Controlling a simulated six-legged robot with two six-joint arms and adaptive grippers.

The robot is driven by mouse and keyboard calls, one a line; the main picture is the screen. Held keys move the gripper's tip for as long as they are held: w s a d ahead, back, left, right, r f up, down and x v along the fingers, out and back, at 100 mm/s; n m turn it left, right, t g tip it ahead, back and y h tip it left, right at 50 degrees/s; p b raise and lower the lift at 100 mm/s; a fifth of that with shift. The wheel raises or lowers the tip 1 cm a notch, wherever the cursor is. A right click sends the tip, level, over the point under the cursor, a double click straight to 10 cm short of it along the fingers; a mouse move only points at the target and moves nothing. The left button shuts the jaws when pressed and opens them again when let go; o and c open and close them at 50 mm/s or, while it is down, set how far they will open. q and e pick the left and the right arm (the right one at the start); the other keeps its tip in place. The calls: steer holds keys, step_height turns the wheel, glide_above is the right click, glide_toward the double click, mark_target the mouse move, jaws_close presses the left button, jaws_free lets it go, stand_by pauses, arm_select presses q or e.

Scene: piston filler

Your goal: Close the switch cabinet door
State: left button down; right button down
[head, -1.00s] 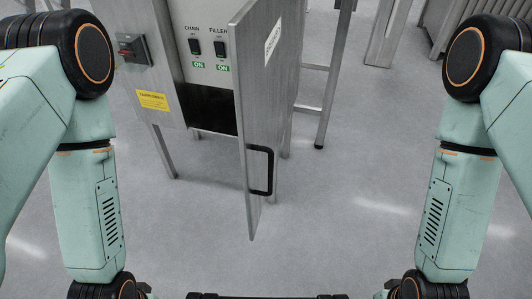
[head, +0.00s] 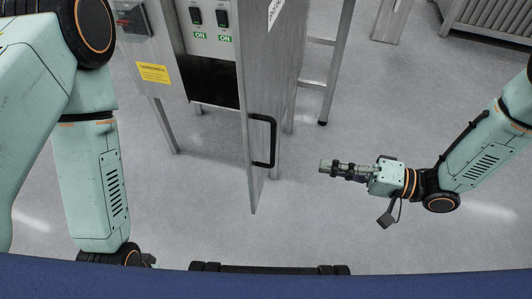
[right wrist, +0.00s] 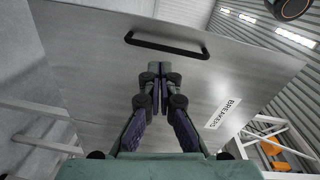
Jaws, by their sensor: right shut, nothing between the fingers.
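The switch cabinet door (head: 258,85) is a grey metal panel standing open, jutting from the cabinet (head: 212,50) toward me. A black bar handle (head: 273,140) is on its right-hand face. My right gripper (head: 322,166) is right of the door, pointing left at that face. Its fingers are shut and empty, apart from the handle by a visible gap. In the right wrist view the fingertips (right wrist: 157,72) point at the door face (right wrist: 95,75). The handle (right wrist: 165,47) is above them, and a BREAKERS label (right wrist: 222,112) is to the right. My left gripper is hidden below its arm.
Two black switches with green ON labels (head: 200,35) are inside the cabinet, above a dark opening (head: 210,80). A red-handled switch box (head: 132,18) and yellow label (head: 153,72) are to its left. A metal frame leg (head: 338,65) stands behind the door.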

steer(key=m+b, duration=0.2)
steer(key=b, duration=0.1)
glide_toward(252, 152)
steer(key=shift+g+y, duration=0.3)
steer(key=shift+y, duration=0.1)
steer(key=x, duration=0.6)
steer(key=shift+w+a+f, duration=0.1)
steer(key=shift+a+f, duration=0.1)
steer(key=shift+a, duration=0.15)
steer(key=shift+a, duration=0.15)
